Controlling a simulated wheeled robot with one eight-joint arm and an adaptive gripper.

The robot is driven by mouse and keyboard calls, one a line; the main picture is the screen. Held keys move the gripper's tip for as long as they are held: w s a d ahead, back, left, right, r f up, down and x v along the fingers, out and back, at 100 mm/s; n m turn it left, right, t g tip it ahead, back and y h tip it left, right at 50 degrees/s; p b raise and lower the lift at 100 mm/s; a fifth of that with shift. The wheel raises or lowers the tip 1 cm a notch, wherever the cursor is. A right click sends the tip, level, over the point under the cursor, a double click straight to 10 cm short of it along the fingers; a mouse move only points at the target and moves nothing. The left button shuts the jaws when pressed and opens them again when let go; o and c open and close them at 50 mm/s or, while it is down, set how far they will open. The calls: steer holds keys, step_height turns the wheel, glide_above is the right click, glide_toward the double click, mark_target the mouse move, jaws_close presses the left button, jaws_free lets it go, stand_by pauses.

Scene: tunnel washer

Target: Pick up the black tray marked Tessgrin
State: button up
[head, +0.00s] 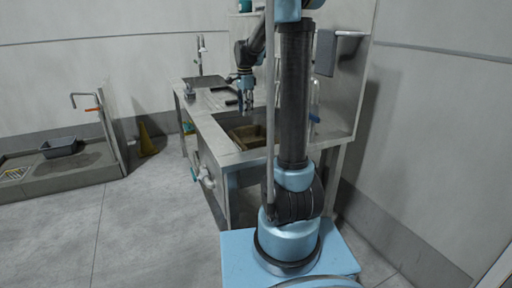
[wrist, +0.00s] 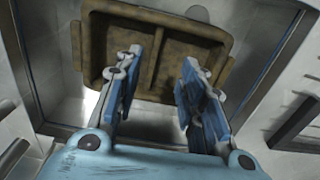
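My gripper (head: 246,100) hangs over the sink area of the metal counter. In the wrist view my gripper (wrist: 162,64) is open, its two blue fingers apart with nothing between them. Below it lies a brown two-compartment tray (wrist: 155,48) inside the sink; its brown side also shows in the head view (head: 246,133). A dark grey-black tray (head: 60,147) sits in the low basin at the far left, well away from my gripper. No Tessgrin marking is readable on any tray, so I cannot tell which one bears it.
The metal counter (head: 205,107) carries several small dark items at its back left. A wall panel (head: 340,85) rises at its right. A low basin (head: 30,187) with a tap stands at far left. A yellow object (head: 147,140) stands beside it. Open floor (head: 130,230) lies front left.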

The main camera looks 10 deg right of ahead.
glide_toward(257, 144)
steer(key=a, duration=0.2)
steer(key=a+f, duration=0.2)
steer(key=a, duration=0.1)
steer(key=shift+a+f, duration=0.15)
steer(key=shift+a, duration=0.15)
steer(key=shift+s+d+f, duration=0.1)
steer(key=shift+d+f, duration=0.05)
steer(key=shift+f, duration=1.3)
steer(key=shift+s+d+f, duration=0.1)
steer(key=shift+d+f, duration=0.05)
steer(key=shift+f, duration=1.25)
jaws_close()
